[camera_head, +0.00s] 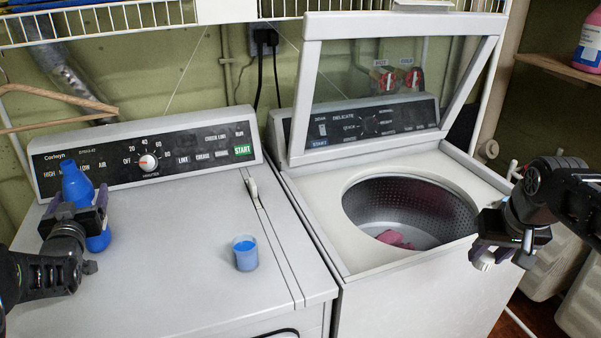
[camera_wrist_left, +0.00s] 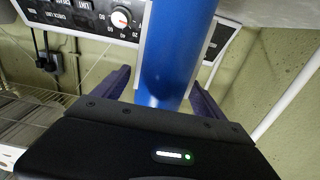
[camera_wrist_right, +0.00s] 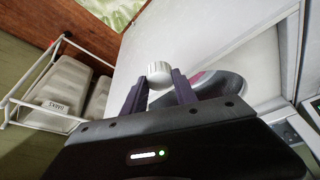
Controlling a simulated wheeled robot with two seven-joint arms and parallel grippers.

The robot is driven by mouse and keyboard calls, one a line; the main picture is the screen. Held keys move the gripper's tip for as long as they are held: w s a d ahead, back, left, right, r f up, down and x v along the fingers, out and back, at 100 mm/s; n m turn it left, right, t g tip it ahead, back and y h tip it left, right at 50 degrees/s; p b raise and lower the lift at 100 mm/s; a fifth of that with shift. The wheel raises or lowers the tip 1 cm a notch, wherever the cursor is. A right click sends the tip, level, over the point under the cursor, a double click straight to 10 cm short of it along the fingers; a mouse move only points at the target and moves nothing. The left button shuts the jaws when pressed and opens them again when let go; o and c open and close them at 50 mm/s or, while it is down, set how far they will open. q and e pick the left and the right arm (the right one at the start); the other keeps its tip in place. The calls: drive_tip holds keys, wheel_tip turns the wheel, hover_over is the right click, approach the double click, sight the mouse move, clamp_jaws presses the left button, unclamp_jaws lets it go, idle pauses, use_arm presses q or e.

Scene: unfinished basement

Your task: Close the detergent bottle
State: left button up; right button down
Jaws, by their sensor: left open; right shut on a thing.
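The blue detergent bottle (camera_head: 77,185) stands on the left machine's top at the far left, partly hidden by my gripper. Its narrow upper end is up. My left gripper (camera_head: 79,213) is open, with its fingers on either side of the bottle. The left wrist view shows the bottle (camera_wrist_left: 172,55) between the two spread fingers (camera_wrist_left: 158,88). My right gripper (camera_head: 484,250) is shut on a white ribbed cap (camera_wrist_right: 159,72), held in front of the right machine's right side. The cap (camera_head: 481,260) also shows in the head view.
A clear cup with blue liquid (camera_head: 245,254) stands on the left machine's top (camera_head: 185,285). The washer (camera_head: 330,235) has its lid (camera_head: 400,85) raised, with pink cloth (camera_head: 395,239) in the drum. A pink bottle (camera_head: 589,45) sits on the right shelf.

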idle(0.6)
use_arm(q)
drive_tip(key=shift+r, duration=0.1)
clamp_jaws()
idle(0.6)
